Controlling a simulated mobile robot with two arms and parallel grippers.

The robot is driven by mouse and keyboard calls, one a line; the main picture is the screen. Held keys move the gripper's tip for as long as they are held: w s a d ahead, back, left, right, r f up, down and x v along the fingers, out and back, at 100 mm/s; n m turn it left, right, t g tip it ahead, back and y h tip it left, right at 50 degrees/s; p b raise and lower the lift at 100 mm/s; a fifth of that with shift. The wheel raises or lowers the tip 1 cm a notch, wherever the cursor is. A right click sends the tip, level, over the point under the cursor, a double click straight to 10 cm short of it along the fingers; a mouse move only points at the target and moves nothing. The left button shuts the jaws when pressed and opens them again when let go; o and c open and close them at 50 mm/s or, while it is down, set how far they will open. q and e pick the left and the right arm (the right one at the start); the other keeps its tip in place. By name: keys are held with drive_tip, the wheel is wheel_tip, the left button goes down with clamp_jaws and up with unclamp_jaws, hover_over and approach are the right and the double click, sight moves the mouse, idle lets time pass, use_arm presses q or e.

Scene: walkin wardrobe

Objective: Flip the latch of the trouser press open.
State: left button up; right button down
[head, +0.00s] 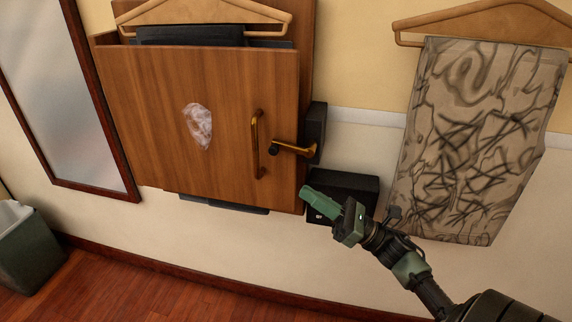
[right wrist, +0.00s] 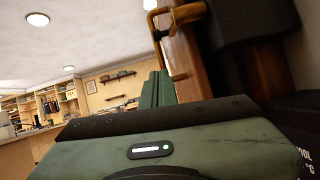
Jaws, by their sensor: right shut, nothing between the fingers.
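The trouser press (head: 200,110) is a brown wooden panel unit on the wall in the head view. Its brass latch lever (head: 293,149) lies nearly level across the right edge, from a black block to a dark knob on the panel. The latch also shows at the top of the right wrist view (right wrist: 182,14). A vertical brass handle (head: 256,145) is just left of it. My right gripper (head: 308,198), with green fingers, is shut and empty, below the latch and apart from it. My left gripper is not in view.
A black box (head: 345,187) sits low beside the press, behind my right gripper. A mirror (head: 70,90) and a green bin (head: 30,250) are at left.

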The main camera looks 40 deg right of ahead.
sight(293, 148)
drive_tip(key=x, duration=0.2)
drive_tip(key=r+p+x, duration=0.1)
drive_tip(key=x, duration=0.4)
drive_tip(key=shift+d+r, duration=0.2)
drive_tip(key=shift+r, duration=0.25)
use_arm(q)
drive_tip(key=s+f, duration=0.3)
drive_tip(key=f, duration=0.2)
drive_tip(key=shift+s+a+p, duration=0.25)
drive_tip(key=shift+p, duration=0.05)
use_arm(e)
drive_tip(key=shift+w+a+r, duration=0.1)
drive_tip(key=shift+w+r, duration=0.05)
drive_tip(key=shift+r, duration=0.5)
